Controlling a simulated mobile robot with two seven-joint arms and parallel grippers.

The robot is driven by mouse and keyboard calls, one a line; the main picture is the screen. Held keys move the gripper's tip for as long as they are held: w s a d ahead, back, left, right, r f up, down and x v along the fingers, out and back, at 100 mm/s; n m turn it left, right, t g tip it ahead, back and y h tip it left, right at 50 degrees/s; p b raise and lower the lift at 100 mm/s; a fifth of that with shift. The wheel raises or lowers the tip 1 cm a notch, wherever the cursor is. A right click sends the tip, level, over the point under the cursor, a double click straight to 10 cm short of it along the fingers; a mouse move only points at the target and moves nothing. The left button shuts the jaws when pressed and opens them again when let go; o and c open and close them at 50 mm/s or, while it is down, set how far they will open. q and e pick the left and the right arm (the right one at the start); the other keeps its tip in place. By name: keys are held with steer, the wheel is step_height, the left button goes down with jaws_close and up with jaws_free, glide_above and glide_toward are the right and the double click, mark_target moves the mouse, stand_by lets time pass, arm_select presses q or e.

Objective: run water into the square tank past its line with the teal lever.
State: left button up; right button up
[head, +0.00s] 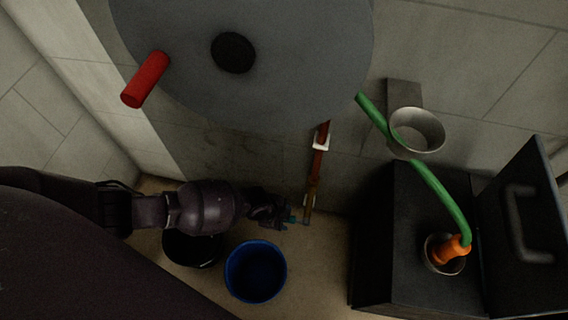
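My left gripper (279,213) reaches in from the left, low against the wall, beside the lower end of the copper pipe (315,168). Small teal parts (292,219) show at its fingertips. I cannot tell whether they belong to the teal lever or to the gripper, nor whether the fingers are open or shut. I cannot make out a square tank or its line for certain, and no running water shows. A round blue bucket (255,271) stands on the floor below the gripper. A round black bucket (192,249) is partly hidden under my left arm. My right gripper is not in view.
A large grey disc (300,50) with a red handle (146,79) overhangs the top. At the right stands a black box (405,235) with a raised, handled panel (525,225). A green hose (440,192) passes a metal ring (417,130) to an orange nozzle (452,249).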

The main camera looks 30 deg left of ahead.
arm_select(q)
jaws_close()
stand_by(0.4)
steer(key=shift+r, duration=0.1)
